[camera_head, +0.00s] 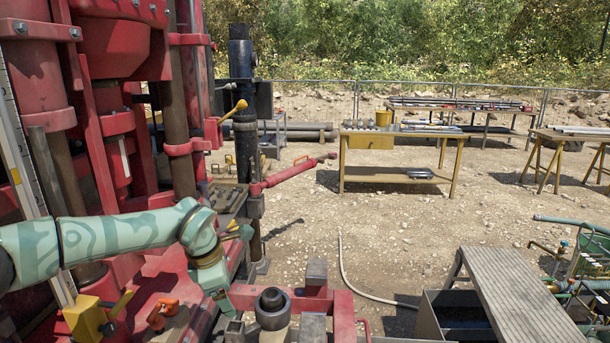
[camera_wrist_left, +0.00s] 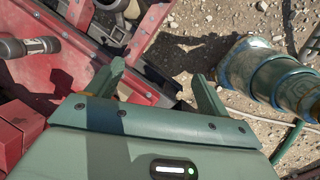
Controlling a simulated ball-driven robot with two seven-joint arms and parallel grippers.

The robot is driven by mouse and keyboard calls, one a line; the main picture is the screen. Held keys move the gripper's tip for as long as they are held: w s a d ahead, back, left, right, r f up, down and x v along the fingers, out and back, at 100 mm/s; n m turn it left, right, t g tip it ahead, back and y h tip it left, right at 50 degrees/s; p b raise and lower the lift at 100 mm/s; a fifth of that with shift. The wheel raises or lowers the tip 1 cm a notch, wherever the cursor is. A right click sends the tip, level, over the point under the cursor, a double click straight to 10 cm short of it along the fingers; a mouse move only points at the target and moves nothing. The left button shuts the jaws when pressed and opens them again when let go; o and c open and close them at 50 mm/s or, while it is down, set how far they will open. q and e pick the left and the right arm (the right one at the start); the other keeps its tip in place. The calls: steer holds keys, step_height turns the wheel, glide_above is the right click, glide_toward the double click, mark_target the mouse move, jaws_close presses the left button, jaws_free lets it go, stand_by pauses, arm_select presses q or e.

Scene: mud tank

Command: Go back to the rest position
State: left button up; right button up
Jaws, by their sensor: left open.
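My left arm (camera_head: 120,237) reaches in from the left of the head view, in front of the red drilling rig (camera_head: 115,150). Its left gripper (camera_head: 222,303) points downward beside the rig's red base frame. In the left wrist view, the two green fingers of the gripper (camera_wrist_left: 156,74) stand apart with nothing held between them. Red framework and gravel show beyond the fingers. My right gripper is in neither view.
A dark round fitting (camera_head: 272,308) stands on the red frame close right of my left gripper. A yellow box (camera_head: 88,320) is at lower left. A grey ribbed bench (camera_head: 520,300) stands at lower right. Open gravel lies before the yellow workbench (camera_head: 400,176).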

arm_select(q)
steer(key=w+d+r+n+t+h, duration=0.3)
steer(key=w+d+n+t+h, duration=0.35)
steer(key=d+n+h, duration=0.55)
steer(key=w+a+f+n+t+y, duration=0.15)
steer(key=a+f+n+y, duration=0.3)
steer(key=f+n, duration=0.5)
steer(key=a+f+n+t+y, duration=0.3)
steer(key=a+f+n, duration=0.2)
steer(key=f+n, duration=0.4)
steer(key=s+a+f+n+g+y, duration=0.25)
steer(key=s+a+f+n, duration=0.2)
steer(key=s+f, duration=0.55)
steer(key=s+a+f+n+g+y, duration=0.2)
steer(key=s+a+f+n+y, duration=0.15)
steer(key=s+f+n, duration=0.6)
steer(key=s+a+f+g, duration=0.1)
steer(key=s+f+g, duration=0.1)
steer(key=s+f, duration=0.55)
steer(key=s+a+f+n+g, duration=0.1)
steer(key=s+f, duration=0.3)
steer(key=s, duration=0.6)
steer(key=s+a+f+g, duration=0.2)
steer(key=s+f, duration=0.3)
steer(key=s, duration=0.4)
steer(key=s+d+f+n+g, duration=0.1)
steer(key=s+f+g, duration=0.1)
steer(key=s, duration=1.8)
steer(key=shift+f+g, duration=0.3)
steer(key=shift+g, duration=0.35)
